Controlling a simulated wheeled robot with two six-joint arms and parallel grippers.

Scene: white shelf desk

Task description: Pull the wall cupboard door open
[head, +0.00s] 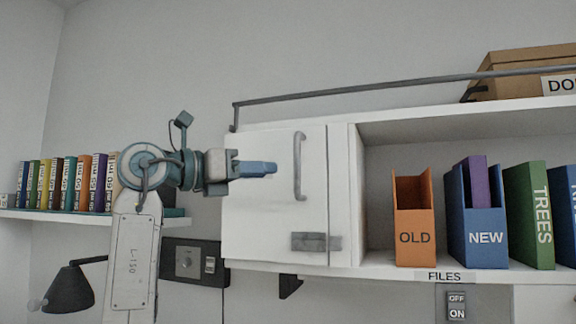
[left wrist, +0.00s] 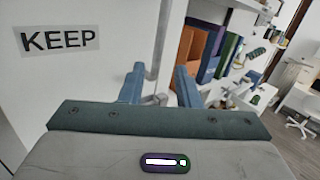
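The white wall cupboard door (head: 265,222) looks shut in the head view. A grey vertical bar handle (head: 299,167) stands near its right edge. My left gripper (head: 274,169) reaches in from the left in front of the door, its fingertips just left of the handle in the picture. In the left wrist view, the fingers (left wrist: 160,88) are apart. The handle (left wrist: 158,45) shows ahead, in line with the gap between them; I cannot tell whether it touches a finger. A KEEP label (left wrist: 60,40) is on the white surface at left. My right gripper is not in view.
To the right is an open shelf (head: 375,258) with an orange OLD file box (head: 415,237), a blue NEW box (head: 486,238) and a green TREES binder (head: 530,215). A grey rail (head: 350,89) runs above. A black lamp (head: 70,288) is at lower left.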

